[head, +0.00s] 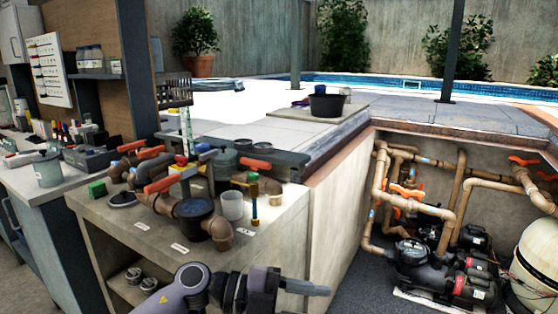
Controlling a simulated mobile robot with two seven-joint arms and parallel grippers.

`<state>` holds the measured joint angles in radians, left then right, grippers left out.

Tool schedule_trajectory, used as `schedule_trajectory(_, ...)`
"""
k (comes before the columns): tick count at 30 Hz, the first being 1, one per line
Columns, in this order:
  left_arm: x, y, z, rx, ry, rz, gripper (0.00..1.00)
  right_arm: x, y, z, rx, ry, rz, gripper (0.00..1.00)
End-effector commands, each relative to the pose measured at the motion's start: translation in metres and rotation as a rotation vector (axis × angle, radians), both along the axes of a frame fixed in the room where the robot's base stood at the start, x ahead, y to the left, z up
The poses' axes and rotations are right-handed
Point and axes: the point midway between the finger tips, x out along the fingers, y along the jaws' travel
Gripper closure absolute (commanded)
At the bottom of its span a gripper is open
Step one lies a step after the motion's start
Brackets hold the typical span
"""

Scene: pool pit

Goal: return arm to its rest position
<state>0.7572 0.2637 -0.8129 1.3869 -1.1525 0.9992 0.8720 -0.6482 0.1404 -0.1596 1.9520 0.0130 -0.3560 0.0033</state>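My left arm comes in at the bottom of the head view, grey-purple. Its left gripper (318,290) points right, in front of the bench (275,235) and near its right front corner. The fingers show edge-on as one dark bar, so I cannot tell whether they are open or shut. I see nothing hanging from them. My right gripper is not in view.
Right of the bench is a sunken pit with pipes, a black pump (415,255) and a cream tank (535,265).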

Motion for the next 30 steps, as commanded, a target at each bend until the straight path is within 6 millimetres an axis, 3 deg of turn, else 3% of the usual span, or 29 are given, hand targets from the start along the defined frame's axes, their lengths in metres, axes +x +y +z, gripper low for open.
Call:
schedule_trajectory(4, -0.005, 0.003, 0.006, -0.261, 0.109, 0.164, 0.57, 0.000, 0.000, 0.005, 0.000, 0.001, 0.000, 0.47)
schedule_trajectory(8, 0.001, 0.023, 0.003, -0.433, 0.213, 0.354, 0.57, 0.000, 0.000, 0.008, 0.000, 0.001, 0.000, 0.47)
schedule_trajectory(14, 0.009, 0.073, -0.030, -0.589, 0.405, 0.700, 0.57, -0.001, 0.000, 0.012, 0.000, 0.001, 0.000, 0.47)
schedule_trajectory(19, -0.001, 0.127, -0.083, -0.610, 0.592, 1.010, 0.57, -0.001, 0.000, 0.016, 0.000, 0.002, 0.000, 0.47)
schedule_trajectory(22, -0.019, 0.158, -0.121, -0.578, 0.712, 1.187, 0.57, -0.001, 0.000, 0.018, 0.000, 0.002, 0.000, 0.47)
schedule_trajectory(30, -0.107, 0.228, -0.217, -0.365, 1.040, 1.558, 0.57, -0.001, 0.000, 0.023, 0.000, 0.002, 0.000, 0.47)
